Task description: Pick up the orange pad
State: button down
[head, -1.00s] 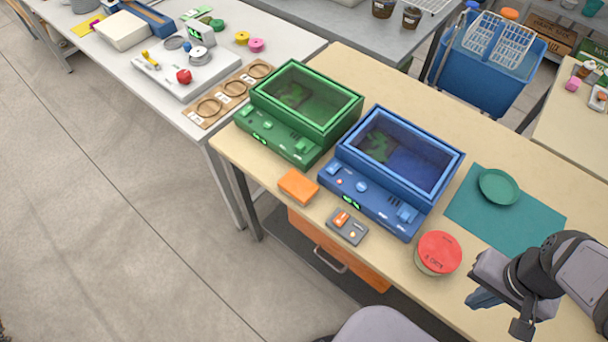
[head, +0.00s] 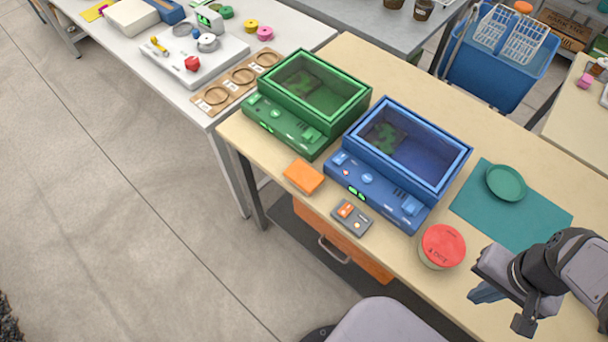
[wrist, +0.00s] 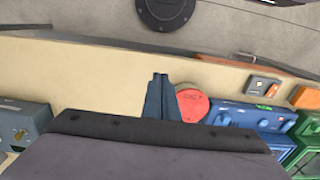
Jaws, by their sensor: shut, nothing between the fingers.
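The orange pad (head: 304,176) lies flat on the wooden table near its front edge, in front of the green box. It also shows at the right edge of the wrist view (wrist: 306,97). My gripper (head: 484,292) is at the lower right of the head view, over the table's right part and well apart from the pad. In the wrist view its blue fingers (wrist: 161,84) are together, with nothing between them.
A green box (head: 308,96) and a blue box (head: 405,152) with clear lids stand behind the pad. A small grey switch box (head: 352,217) and a red-lidded tub (head: 442,246) lie between the pad and my gripper. A green plate (head: 506,183) rests on a teal mat (head: 470,205).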

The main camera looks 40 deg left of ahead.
grip_release()
jog(key=shift+r, duration=0.15)
